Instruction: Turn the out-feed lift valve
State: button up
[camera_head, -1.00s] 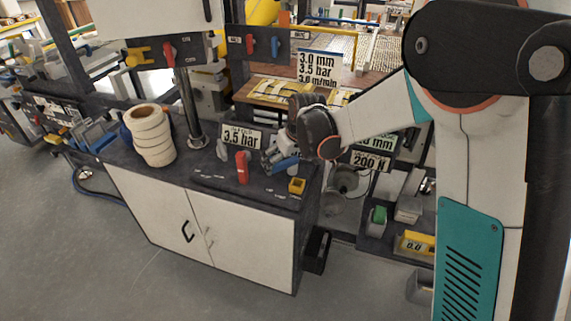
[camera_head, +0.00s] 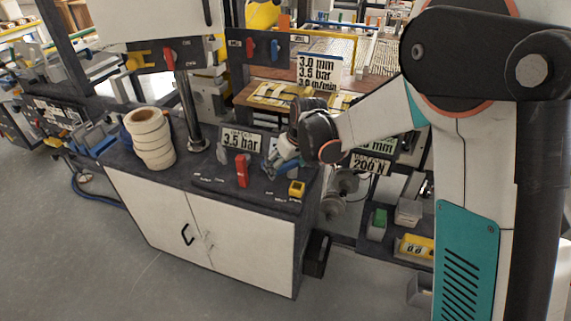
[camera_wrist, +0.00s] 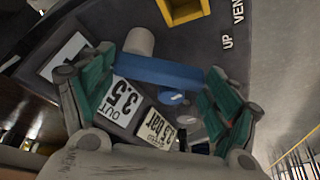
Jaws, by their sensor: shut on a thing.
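The out-feed lift valve has a blue lever handle (camera_wrist: 160,72), which lies between the teal finger pads of my gripper (camera_wrist: 162,66) in the wrist view. The fingers are shut on the lever, one at each side. In the head view my gripper (camera_head: 283,152) is at the right end of the dark bench top, and only a little of the blue lever (camera_head: 268,167) shows beneath it.
A yellow block (camera_head: 297,188) is at the bench's front right corner. A stack of cream rolls (camera_head: 150,138) stands at the left. A 200 N sign (camera_head: 370,165) is to the right.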

aim_at(298, 165)
jog(key=n, duration=0.1)
jog(key=n+g, duration=0.1)
jog(key=n, duration=0.1)
jog(key=d+n+y, duration=0.1)
jog(key=shift+s+n+p, duration=0.3)
jog(key=shift+s, duration=0.05)
jog(key=n, duration=0.1)
jog(key=d+n+g, duration=0.1)
jog(key=n, duration=0.1)
jog(key=shift+s+n+g+y, duration=0.1)
jog(key=shift+n+g+y, duration=0.2)
jog(key=n, duration=0.2)
jog(key=d+n+g+p, duration=0.1)
jog(key=n, duration=0.1)
jog(key=shift+g, duration=0.3)
jog(key=shift+w+d+n+g, duration=0.1)
jog(key=shift+d+n+g, duration=0.15)
jog(key=shift+n, duration=0.55)
jog(key=shift+w+d+n+g, duration=0.1)
jog(key=shift+n+g, duration=0.25)
jog(key=shift+n, duration=0.45)
jog(key=o, duration=1.5)
jog(key=shift+c, duration=0.2)
